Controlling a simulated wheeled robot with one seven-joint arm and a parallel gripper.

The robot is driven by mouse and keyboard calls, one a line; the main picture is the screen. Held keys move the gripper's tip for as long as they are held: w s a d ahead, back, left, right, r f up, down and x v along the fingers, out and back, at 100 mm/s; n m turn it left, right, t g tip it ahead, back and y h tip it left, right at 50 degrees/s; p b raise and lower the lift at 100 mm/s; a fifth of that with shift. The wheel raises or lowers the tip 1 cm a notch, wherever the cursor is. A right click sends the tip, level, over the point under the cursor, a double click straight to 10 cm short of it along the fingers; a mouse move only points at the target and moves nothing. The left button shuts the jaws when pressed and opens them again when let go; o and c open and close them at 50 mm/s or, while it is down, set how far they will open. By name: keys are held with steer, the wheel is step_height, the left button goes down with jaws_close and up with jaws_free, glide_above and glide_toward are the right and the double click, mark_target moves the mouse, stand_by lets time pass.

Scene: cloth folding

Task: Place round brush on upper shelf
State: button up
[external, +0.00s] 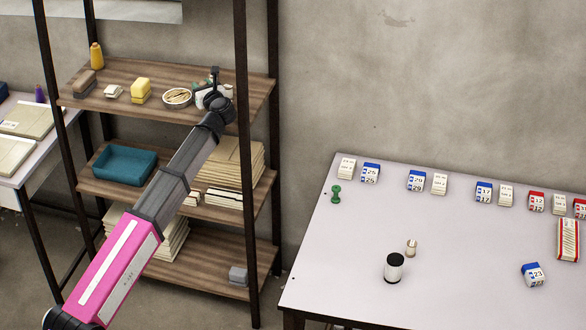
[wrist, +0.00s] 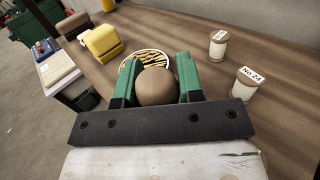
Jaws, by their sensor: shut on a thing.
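My gripper (external: 212,84) is over the right part of the upper shelf (external: 148,108). In the wrist view my green-fingered gripper (wrist: 157,76) is shut on a brown, rounded thing, which looks like the round brush (wrist: 157,88). Only its domed top shows between the fingers. It is just in front of a white bowl of sticks (wrist: 129,70). My arm hides it in the external view, and I cannot tell whether it touches the shelf.
A dark post (external: 243,150) stands close to my arm. Bare shelf shows at front.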

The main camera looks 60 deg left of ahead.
steer(key=shift+f, duration=1.35)
steer(key=o, duration=0.9)
steer(key=shift+f, duration=0.15)
steer(key=shift+o, duration=0.2)
steer(key=d, duration=1.2)
